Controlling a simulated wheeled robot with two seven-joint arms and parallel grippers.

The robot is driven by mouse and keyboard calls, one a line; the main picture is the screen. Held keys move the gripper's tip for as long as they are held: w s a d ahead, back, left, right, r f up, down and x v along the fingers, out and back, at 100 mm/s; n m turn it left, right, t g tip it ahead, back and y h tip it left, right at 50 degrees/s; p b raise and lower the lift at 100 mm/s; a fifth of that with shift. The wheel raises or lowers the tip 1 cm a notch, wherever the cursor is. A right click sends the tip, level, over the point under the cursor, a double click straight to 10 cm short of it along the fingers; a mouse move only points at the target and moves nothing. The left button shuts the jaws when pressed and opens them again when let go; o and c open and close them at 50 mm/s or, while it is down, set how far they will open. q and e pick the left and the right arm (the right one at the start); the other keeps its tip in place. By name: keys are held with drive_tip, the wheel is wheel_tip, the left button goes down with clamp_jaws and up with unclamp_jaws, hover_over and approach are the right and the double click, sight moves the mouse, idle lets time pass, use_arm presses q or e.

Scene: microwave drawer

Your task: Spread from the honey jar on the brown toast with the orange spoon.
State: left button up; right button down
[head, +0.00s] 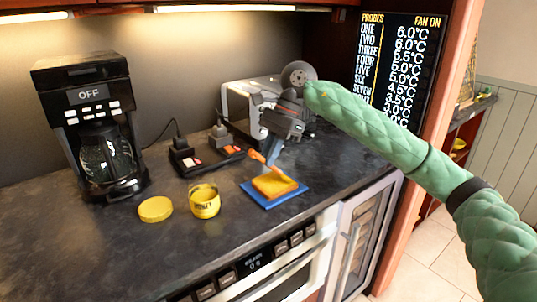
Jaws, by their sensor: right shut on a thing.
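The brown toast (273,185) lies on a blue square board (259,202) on the dark counter. The honey jar (204,203) is yellow, upright and open, to the left of the board. Its round yellow lid (155,209) lies flat on the counter to the left of the jar. My right gripper (272,150) comes down above the toast, shut on the orange spoon (258,157). The spoon slants down to the right, its lower end at or just above the toast; contact is unclear. My left gripper is out of view.
A black coffee maker (85,120) stands at the back left. A toaster (236,108) stands behind my right gripper. A black power strip (190,160) lies behind the jar. The oven front (270,265) is below the counter edge.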

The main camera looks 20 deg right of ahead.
drive_tip(key=shift+a, duration=0.1)
drive_tip(key=shift+s+a+r, duration=0.1)
drive_tip(key=shift+s+a, duration=0.15)
drive_tip(key=shift+a, duration=0.35)
drive_tip(key=shift+s+a, duration=0.2)
drive_tip(key=shift+a, duration=0.4)
drive_tip(key=shift+a, duration=0.1)
drive_tip(key=shift+s+a+b, duration=0.25)
drive_tip(key=shift+a, duration=0.35)
drive_tip(key=shift+s+a+b, duration=0.2)
drive_tip(key=shift+s+a, duration=0.05)
drive_tip(key=shift+a, duration=0.35)
drive_tip(key=shift+d, duration=0.15)
drive_tip(key=shift+w+d+b, duration=0.2)
drive_tip(key=shift+w+d, duration=0.05)
drive_tip(key=shift+d, duration=0.35)
drive_tip(key=shift+w+d+b, duration=0.2)
drive_tip(key=shift+w+d, duration=0.05)
drive_tip(key=shift+d, duration=0.35)
